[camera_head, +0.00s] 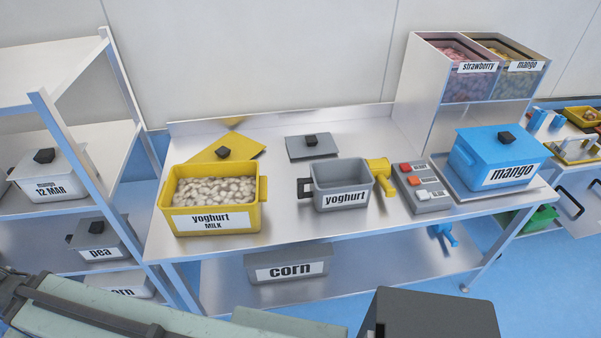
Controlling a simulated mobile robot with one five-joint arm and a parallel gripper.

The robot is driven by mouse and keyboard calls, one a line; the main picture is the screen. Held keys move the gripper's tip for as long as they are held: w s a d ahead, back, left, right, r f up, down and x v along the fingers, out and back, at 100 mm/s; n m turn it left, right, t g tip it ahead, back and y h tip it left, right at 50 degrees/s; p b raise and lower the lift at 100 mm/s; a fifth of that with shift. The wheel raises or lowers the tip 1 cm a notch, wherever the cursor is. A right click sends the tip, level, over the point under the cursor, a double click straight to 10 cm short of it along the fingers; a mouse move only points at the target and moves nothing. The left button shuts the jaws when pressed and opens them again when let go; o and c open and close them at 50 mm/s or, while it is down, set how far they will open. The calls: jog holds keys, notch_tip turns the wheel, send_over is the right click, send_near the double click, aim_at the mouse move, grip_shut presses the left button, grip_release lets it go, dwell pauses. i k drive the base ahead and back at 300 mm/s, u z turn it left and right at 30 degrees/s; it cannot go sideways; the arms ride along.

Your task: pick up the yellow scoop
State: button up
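The yellow scoop (379,167) is on the steel table, just right of the grey yoghurt bin (341,185) and left of a grey button box. Its round cup end faces up and left, and a short handle end shows below it toward the front. It is close to the grey bin's right side; I cannot tell whether they touch. My gripper is not in view; only parts of my own body show along the bottom edge.
A yellow yoghurt bin (214,220) full of pale pieces stands left on the table, its yellow lid (240,146) behind it. A grey lid (311,147) lies behind the grey bin. The button box (424,189) and blue mango bin (492,160) stand right.

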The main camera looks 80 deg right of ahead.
aim_at(381, 168)
jog(key=k, duration=0.9)
jog(key=z, duration=3)
jog(key=k, duration=0.65)
jog(key=u, duration=0.2)
